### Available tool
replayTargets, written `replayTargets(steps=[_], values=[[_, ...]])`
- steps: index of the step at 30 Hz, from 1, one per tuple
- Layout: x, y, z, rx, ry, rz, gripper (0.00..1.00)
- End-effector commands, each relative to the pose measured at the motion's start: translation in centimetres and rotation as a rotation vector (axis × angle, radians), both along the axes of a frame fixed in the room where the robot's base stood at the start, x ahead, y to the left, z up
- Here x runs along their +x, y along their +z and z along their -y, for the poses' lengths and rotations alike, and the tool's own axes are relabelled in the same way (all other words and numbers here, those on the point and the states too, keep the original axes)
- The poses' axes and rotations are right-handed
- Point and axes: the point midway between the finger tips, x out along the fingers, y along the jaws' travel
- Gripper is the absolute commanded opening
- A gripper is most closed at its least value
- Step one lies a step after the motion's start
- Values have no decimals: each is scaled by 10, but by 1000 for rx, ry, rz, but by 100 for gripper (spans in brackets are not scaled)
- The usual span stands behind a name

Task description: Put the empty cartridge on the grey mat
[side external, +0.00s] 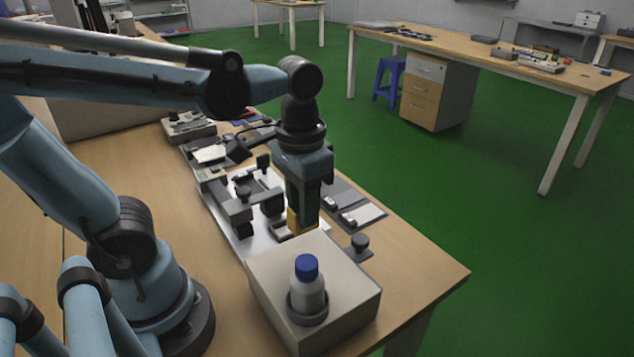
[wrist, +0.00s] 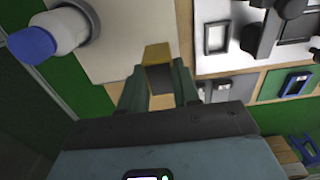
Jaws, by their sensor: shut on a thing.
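My gripper (side external: 301,222) points down over the back edge of the beige box in the side external view. It is shut on a yellow block with a dark face, which I take to be the cartridge (side external: 293,219). In the wrist view the cartridge (wrist: 157,52) sits between the two fingers of my gripper (wrist: 158,84). I cannot tell whether it is empty. A flat grey mat (side external: 339,189) lies on the table to the right of the gripper, with small dark and white pieces by it. A grey strip, probably this mat (wrist: 242,83), shows in the wrist view.
A white bottle with a blue cap (side external: 307,278) stands in a dark ring on the beige box (side external: 345,272). A white plate with dark fixtures (side external: 243,208) lies left of the gripper. A dark knob (side external: 360,242) is near the right table edge. The front right table corner is bare.

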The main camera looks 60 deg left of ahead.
Motion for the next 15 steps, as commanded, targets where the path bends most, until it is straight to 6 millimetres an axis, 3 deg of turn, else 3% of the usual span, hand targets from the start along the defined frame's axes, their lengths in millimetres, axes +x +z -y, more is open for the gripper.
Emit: replayTargets(steps=[5,15], values=[[17,8,-2,0,3,0,1],[95,16,-35,3,5,1,1]])
